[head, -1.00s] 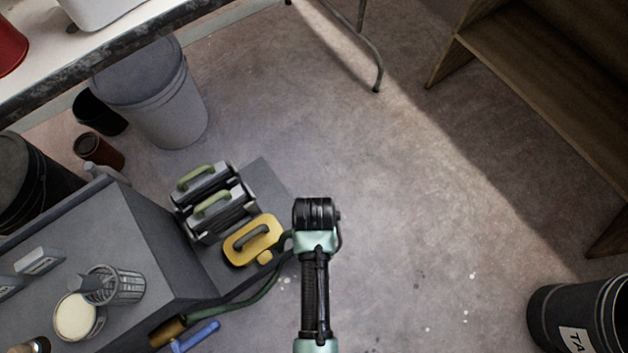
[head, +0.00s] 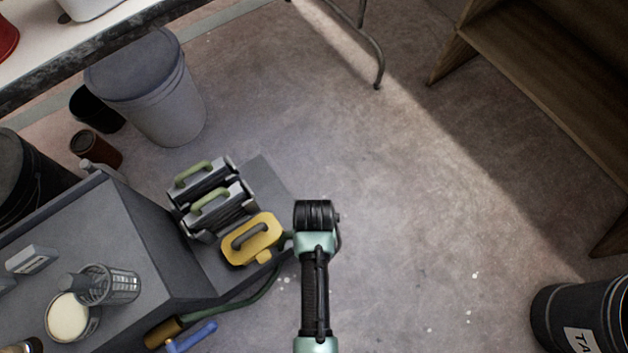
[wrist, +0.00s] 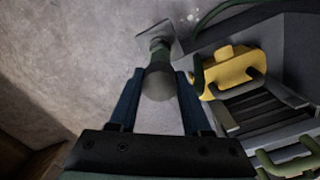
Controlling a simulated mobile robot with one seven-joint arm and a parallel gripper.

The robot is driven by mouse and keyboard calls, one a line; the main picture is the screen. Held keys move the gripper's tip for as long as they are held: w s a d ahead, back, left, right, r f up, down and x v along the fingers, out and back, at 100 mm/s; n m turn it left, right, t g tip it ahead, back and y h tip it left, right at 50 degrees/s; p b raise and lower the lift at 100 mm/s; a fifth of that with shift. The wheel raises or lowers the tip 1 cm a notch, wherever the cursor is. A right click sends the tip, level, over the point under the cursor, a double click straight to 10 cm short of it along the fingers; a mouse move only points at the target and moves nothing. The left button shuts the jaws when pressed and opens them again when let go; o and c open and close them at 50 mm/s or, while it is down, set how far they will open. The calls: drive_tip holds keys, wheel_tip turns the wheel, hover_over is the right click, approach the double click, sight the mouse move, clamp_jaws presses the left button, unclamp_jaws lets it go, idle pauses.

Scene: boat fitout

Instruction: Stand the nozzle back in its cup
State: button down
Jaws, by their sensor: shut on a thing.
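In the wrist view my gripper (wrist: 160,102) is shut on the nozzle (wrist: 159,78), a dark grey-green piece with a rounded near end and a flat, wide far end. The nozzle is held over bare floor. In the head view my arm hides the gripper and nozzle. A grey mesh cup (head: 122,288) stands on the dark grey bench at the lower left; a grey piece shows at its left side. I cannot tell whether this is the nozzle's cup. The cup is out of the wrist view.
The dark grey bench (head: 150,250) has a round pale-topped tin (head: 68,316). Beside it are a yellow handled tool (head: 252,239), green-handled cases (head: 218,205) and a hose (head: 250,297). A grey bucket (head: 165,105) and black drum (head: 560,315) stand on the floor. The middle floor is clear.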

drive_tip(key=shift+f+b, duration=1.2)
drive_tip(key=shift+f, duration=0.9)
drive_tip(key=shift+c, duration=1.4)
unclamp_jaws()
drive_tip(key=shift+r, duration=0.1)
